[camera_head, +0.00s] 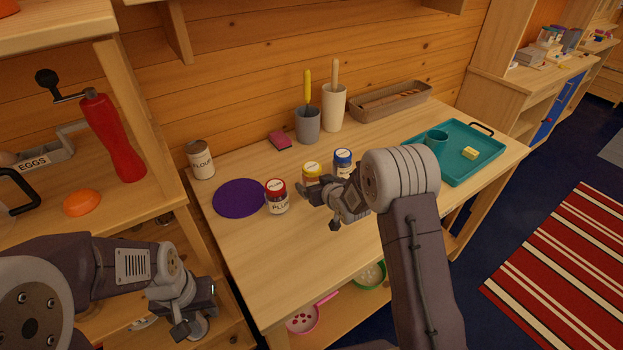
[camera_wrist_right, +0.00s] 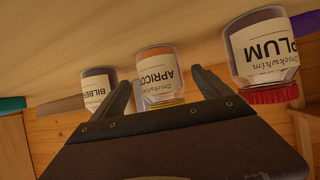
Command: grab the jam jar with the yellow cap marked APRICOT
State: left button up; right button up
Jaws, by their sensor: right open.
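The apricot jar (camera_head: 312,169) shows its yellow cap in the head view, standing on the table between two other jars; its lower part is hidden by my right gripper. In the right wrist view, which is upside down, the jar (camera_wrist_right: 160,70) with its APRICOT label appears between the two fingers. My right gripper (camera_head: 318,207) is open in front of this jar, and no grip on it shows. My left gripper (camera_head: 196,312) hangs low at the left, beside the table's front left; its fingers are too unclear to judge.
The red-capped PLUM jar (camera_head: 276,197) stands close on the left, the blue-capped BILBERRY jar (camera_head: 343,162) on the right. A purple mat (camera_head: 238,197), a FLOUR tin (camera_head: 201,160), a grey cup (camera_head: 308,127) and a teal tray (camera_head: 480,170) are also on the table. The front left tabletop is clear.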

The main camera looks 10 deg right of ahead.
aim_at(312, 166)
jog(key=x, duration=0.4)
jog(key=shift+a, duration=0.1)
jog(key=shift+s+r, duration=0.1)
jog(key=shift+s, duration=0.05)
jog(key=c, duration=0.8)
grip_shut()
notch_tip(312, 166, up, 10)
jog(key=shift+r+p, duration=0.1)
jog(key=shift+p, duration=0.55)
